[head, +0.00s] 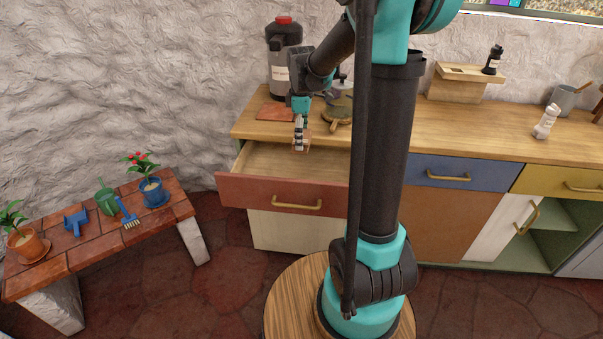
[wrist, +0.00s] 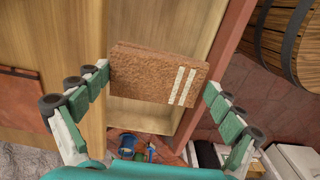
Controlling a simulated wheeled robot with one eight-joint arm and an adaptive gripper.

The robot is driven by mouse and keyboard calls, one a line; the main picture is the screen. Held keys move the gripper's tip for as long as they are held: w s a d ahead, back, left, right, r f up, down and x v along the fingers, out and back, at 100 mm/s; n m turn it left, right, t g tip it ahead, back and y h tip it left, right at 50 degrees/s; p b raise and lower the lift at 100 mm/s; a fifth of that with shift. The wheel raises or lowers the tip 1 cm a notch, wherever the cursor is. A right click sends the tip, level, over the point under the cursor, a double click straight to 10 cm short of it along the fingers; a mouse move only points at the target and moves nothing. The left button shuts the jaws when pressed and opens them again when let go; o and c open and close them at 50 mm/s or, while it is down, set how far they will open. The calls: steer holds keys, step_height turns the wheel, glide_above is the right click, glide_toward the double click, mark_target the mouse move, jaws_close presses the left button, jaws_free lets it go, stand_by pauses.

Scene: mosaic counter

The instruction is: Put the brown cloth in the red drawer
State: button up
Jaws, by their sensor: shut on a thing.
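The brown cloth (wrist: 150,78) is a folded, rough-textured piece with two pale stripes near one end. My gripper (wrist: 158,80) is shut on it, one finger at each end. In the head view my gripper (head: 300,122) points down over the open red drawer (head: 240,190), with the cloth small and partly hidden below the fingers. The drawer is pulled out from the counter, and its pale wooden inside looks empty where I can see it. The cloth appears above the drawer floor and apart from it. My arm hides the drawer's right end.
The wooden counter (head: 440,137) holds a dark flask (head: 283,65), a reddish-brown square mat (head: 272,111) and a pot (head: 342,104) close to my gripper. A blue drawer (head: 425,172) is shut at right. A brick bench (head: 90,235) with plants and tools stands at left.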

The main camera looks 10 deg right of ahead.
step_height(320, 180, down, 18)
steer(key=shift+f, duration=0.25)
stand_by(0.3)
steer(key=shift+f, duration=0.1)
steer(key=o, duration=1.1)
step_height(320, 180, up, 12)
steer(key=s+m, duration=0.2)
steer(key=s, duration=0.2)
steer(key=s+d+r+m+t, duration=0.1)
steer(key=s+m, duration=0.1)
steer(key=s, duration=0.1)
steer(key=s+d+m+t, duration=0.1)
steer(key=s+m, duration=0.2)
steer(key=s, duration=0.1)
steer(key=shift+s+d+r, duration=0.25)
steer(key=shift+s, duration=0.05)
steer(key=s+f+m, duration=0.1)
steer(key=s+m, duration=0.1)
steer(key=s, duration=0.1)
steer(key=s+d+f+m+t, duration=0.1)
steer(key=s+m, duration=0.2)
steer(key=s, duration=0.1)
steer(key=s+f+m+t, duration=0.1)
steer(key=s+m, duration=0.1)
steer(key=s, duration=0.1)
steer(key=shift+s+d, duration=0.2)
steer(key=shift+s, duration=0.2)
